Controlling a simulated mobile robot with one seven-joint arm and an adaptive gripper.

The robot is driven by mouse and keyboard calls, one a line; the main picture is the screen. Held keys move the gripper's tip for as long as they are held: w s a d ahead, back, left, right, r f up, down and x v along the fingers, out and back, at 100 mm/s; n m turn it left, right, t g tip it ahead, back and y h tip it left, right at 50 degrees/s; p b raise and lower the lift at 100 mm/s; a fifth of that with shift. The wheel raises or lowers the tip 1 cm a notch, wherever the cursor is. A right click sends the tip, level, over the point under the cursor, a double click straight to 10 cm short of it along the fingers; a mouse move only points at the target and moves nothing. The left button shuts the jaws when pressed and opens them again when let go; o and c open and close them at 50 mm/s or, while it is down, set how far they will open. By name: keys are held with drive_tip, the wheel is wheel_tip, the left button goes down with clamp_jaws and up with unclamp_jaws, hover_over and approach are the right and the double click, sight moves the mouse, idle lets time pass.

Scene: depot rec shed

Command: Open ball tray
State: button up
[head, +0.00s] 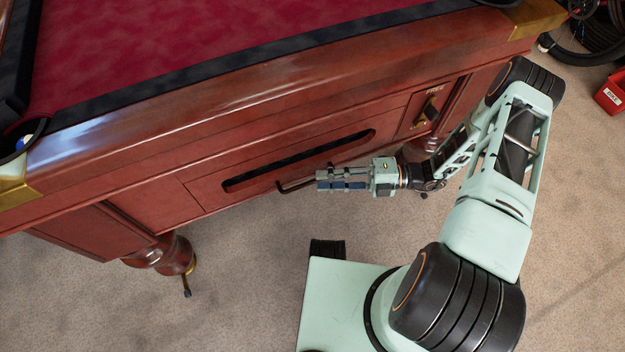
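The ball tray (215,198) is a red-brown wooden front in the side of the pool table, with a long dark slot (245,181) across it. A thin dark bar handle (288,187) sticks out below the slot. The tray front looks flush with the panel around it. My gripper (319,181) points left, level with the handle. Its fingertips overlap the handle's right part in the head view and hide it. I cannot tell whether the fingers touch the handle or are closed around it.
The pool table (300,85) has red cloth and dark cushions. A brass coin fitting (430,108) sits right of the tray. A turned table leg (165,255) stands at lower left. A red box (611,94) and black coils (590,35) lie at upper right. Carpet (240,250) before the tray is clear.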

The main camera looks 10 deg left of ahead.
sight(312, 180)
drive_tip(key=shift+s+a+f, duration=0.1)
drive_tip(key=shift+s+a, duration=0.1)
drive_tip(key=shift+a, duration=0.8)
drive_tip(key=shift+s+a+f, duration=0.1)
drive_tip(key=shift+s+a, duration=0.05)
drive_tip(key=shift+a, duration=0.85)
drive_tip(key=shift+c, duration=0.7)
clamp_jaws()
